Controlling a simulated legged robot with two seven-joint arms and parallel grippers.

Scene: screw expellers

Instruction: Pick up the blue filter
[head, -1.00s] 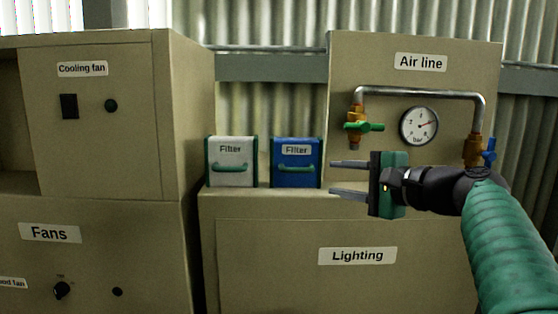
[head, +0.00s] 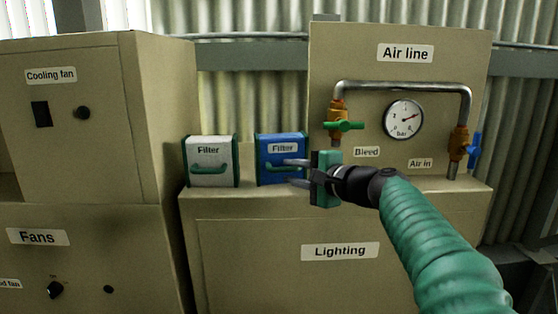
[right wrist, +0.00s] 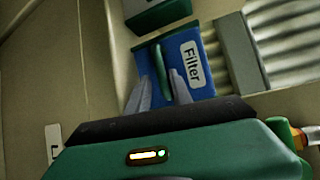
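The blue filter (head: 272,150) stands on the ledge of the Lighting cabinet, with a white label and a green handle on its front. It also shows in the right wrist view (right wrist: 200,88). My right gripper (head: 292,172) is in front of it, its two fingers apart and pointing at the handle. In the right wrist view the fingers (right wrist: 160,92) lie on either side of the green handle (right wrist: 161,70), with gaps visible. I cannot tell how far the tips reach past the handle. My left gripper is not in view.
A white filter (head: 211,155) stands just left of the blue one. The air line panel (head: 393,60) rises to the right, with a green valve handle (head: 344,126) above my right gripper and a blue valve handle (head: 474,149) farther right. The Fans cabinet (head: 90,220) is at left.

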